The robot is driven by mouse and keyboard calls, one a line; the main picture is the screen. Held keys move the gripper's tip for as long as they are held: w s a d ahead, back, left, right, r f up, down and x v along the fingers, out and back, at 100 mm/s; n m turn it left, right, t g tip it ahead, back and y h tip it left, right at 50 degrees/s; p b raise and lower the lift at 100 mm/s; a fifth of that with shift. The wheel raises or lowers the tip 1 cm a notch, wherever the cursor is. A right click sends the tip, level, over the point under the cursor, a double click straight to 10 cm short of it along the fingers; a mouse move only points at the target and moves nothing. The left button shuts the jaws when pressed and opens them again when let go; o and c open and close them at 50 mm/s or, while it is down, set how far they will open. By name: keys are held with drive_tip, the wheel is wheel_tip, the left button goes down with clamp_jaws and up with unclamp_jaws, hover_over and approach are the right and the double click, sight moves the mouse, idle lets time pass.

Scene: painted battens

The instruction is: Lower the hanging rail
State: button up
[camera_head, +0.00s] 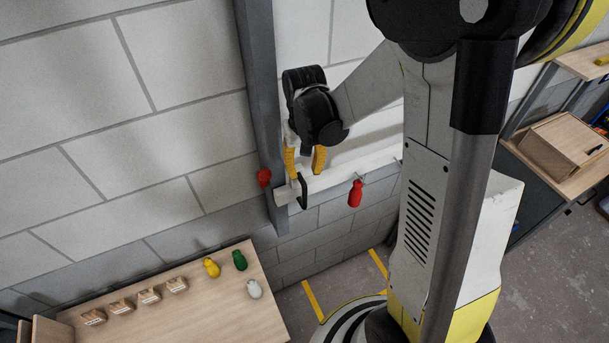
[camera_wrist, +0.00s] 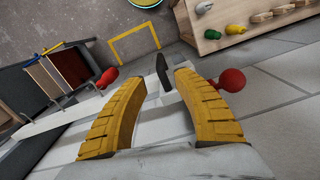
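The hanging rail (camera_head: 350,174) is a white batten running level along the block wall, its left end at a dark grey post (camera_head: 256,90). It also shows in the wrist view (camera_wrist: 42,122). A black handle (camera_head: 303,192) is on the rail near its left end; in the wrist view the handle (camera_wrist: 162,72) stands just beyond and between the fingertips. A red knob (camera_head: 263,177) is at the post. A red pear-shaped piece (camera_head: 355,194) hangs from the rail to the right. My gripper (camera_head: 304,173) is open, its yellow fingers apart above the handle; contact cannot be told.
A wooden table (camera_head: 200,316) at lower left bears yellow, green and white pieces and several small wooden blocks. Yellow floor marks (camera_head: 313,300) lie below the rail. Shelves with a wooden box (camera_head: 560,150) stand at right. My arm hides the rail's right part.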

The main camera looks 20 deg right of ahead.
clamp_jaws()
drive_tip(key=w+d+r+n, duration=0.1)
drive_tip(key=w+d+n, duration=0.2)
drive_tip(key=d+n, duration=0.35)
drive_tip(key=w+d+n, duration=0.4)
drive_tip(key=d, duration=0.6)
drive_tip(key=n, duration=1)
approach(389, 151)
wheel_tip(389, 151, down, 8)
drive_tip(key=shift+f, duration=0.1)
